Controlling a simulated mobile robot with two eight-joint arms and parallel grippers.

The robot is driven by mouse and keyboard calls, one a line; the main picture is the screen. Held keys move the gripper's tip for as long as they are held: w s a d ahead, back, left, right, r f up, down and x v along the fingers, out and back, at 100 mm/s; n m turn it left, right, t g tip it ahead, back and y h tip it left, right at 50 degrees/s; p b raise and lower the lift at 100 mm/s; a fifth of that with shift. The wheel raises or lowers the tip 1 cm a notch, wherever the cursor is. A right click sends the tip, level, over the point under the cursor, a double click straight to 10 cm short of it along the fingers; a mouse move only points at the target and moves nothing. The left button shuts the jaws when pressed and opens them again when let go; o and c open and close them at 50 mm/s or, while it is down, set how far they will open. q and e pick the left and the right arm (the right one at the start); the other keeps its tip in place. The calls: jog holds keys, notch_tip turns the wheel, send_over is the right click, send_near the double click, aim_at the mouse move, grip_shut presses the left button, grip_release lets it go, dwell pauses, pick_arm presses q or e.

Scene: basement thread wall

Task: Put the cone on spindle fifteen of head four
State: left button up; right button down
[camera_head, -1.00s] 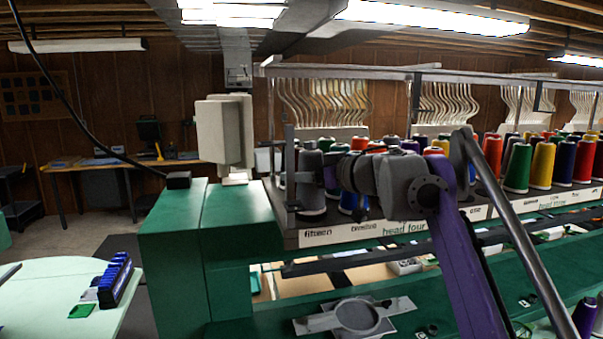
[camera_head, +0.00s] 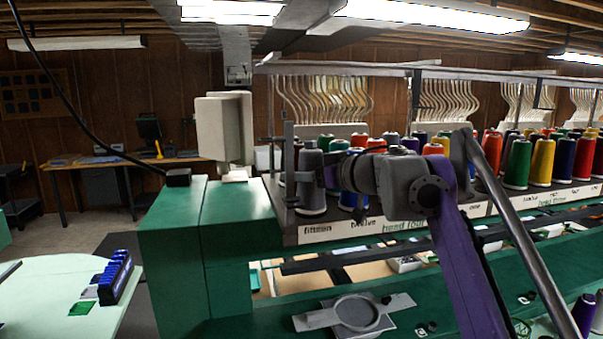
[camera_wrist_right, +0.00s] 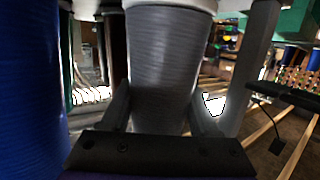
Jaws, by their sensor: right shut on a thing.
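A grey cone (camera_head: 311,192) stands upright at the left end of the thread rack, just above the "fifteen" label (camera_head: 318,232). In the right wrist view the grey cone (camera_wrist_right: 165,70) fills the space between the fingers. My right gripper (camera_head: 322,174) reaches in from the right and is shut on this cone. The spindle is hidden, and I cannot tell whether the cone's base rests on the rack. The "head four" label (camera_head: 404,224) is partly covered by my right arm. My left gripper is not in view.
A blue cone (camera_wrist_right: 30,90) stands close beside the held cone. Several coloured cones, including a green one (camera_head: 517,165), crowd the rack to the right. A thin upright post (camera_head: 289,165) stands just left of the held cone. A green machine housing (camera_head: 205,250) is farther left.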

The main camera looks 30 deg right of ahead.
jog(key=shift+c, duration=0.3)
grip_release()
jog(key=shift+r, duration=0.1)
jog(key=shift+a, duration=0.1)
jog(key=shift+s, duration=0.1)
jog(key=shift+s+d, duration=0.2)
jog(key=shift+s, duration=0.05)
jog(key=v, duration=1)
jog(key=shift+b, duration=0.45)
jog(key=shift+s+a+r, duration=0.1)
jog(key=shift+r, duration=0.05)
